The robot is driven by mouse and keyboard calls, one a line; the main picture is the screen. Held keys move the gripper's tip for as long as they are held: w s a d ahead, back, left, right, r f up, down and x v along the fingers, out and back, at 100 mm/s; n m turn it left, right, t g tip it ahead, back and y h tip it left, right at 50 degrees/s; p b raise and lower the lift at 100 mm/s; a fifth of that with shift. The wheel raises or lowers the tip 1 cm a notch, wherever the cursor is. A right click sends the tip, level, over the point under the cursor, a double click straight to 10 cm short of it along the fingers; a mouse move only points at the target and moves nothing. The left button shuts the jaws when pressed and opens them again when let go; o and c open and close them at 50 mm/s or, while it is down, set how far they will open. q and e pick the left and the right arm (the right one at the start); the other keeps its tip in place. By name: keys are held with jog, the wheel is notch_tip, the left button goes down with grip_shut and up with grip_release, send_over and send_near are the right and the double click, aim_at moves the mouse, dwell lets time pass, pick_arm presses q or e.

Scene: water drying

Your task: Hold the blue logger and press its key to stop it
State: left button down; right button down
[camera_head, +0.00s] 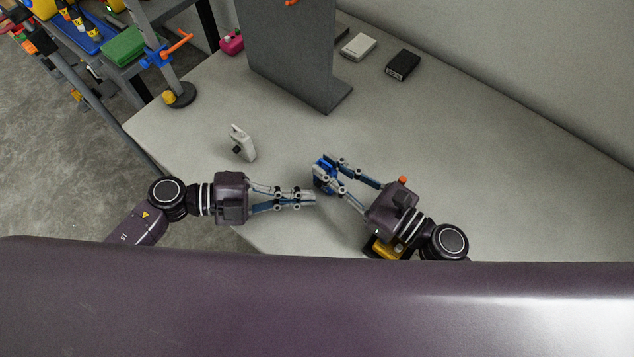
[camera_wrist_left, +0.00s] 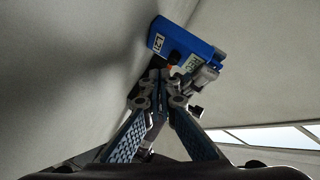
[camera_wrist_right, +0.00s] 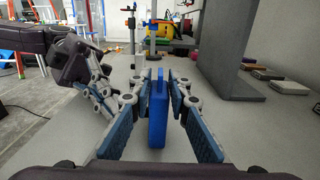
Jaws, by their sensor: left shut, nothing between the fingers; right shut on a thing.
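The blue logger (camera_head: 322,180) is held by my right gripper (camera_head: 324,172), which is shut on it above the table. In the right wrist view the logger (camera_wrist_right: 158,112) stands upright between the two fingers. In the left wrist view its face with small labels and a dark round spot shows (camera_wrist_left: 178,45). My left gripper (camera_head: 312,198) is shut and empty, its tips just left of the logger. In the left wrist view its fingertips (camera_wrist_left: 160,76) appear close in front of the logger's lower part, by a small orange-red spot; I cannot tell whether they touch.
A small white device (camera_head: 243,143) stands on the table (camera_head: 480,170) left of the grippers. A grey upright panel (camera_head: 290,55) stands behind. A white box (camera_head: 358,47) and a black box (camera_head: 403,64) lie at the back. The right part of the table is clear.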

pick_arm(q)
jog(key=shift+w+d, duration=0.1)
jog(key=shift+w+d, duration=0.15)
jog(key=shift+w, duration=0.1)
jog(key=shift+w+d, duration=0.3)
jog(key=shift+w, duration=0.05)
dwell(0.7)
jog(key=shift+s+a, duration=0.1)
dwell(0.3)
jog(key=shift+s+a, duration=0.45)
jog(key=shift+s, duration=0.2)
jog(key=shift+s+a, duration=0.75)
jog(key=shift+s, duration=0.25)
jog(key=shift+s+a, duration=0.75)
jog(key=shift+s, duration=0.25)
pick_arm(e)
jog(key=c, duration=1.7)
grip_release()
jog(key=shift+c, duration=0.2)
